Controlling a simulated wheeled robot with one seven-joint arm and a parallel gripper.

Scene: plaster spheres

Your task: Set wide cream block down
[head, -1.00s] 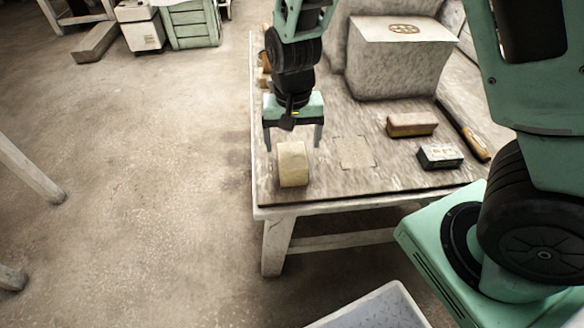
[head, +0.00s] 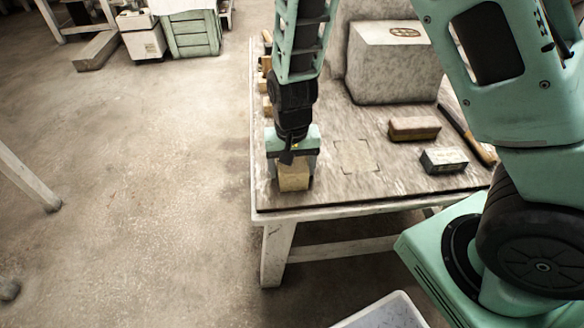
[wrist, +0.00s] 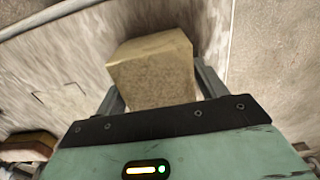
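The wide cream block (head: 294,177) stands on the table near its front left corner. My gripper (head: 292,168) is lowered over it, with one finger on each side. In the wrist view the block (wrist: 152,66) lies between the two fingers (wrist: 160,92) and hides part of the left one. The fingers look spread wider than the block; contact is not clear. A faint square outline (head: 356,156) is marked on the tabletop, right of the block.
On the table (head: 330,194) are a brown-topped block (head: 414,129), a dark box with a pale top (head: 443,160), a dark bar (head: 464,133) and a big stone block (head: 393,70). Small wooden blocks (head: 266,85) line the left edge. A pale bin (head: 385,313) sits below.

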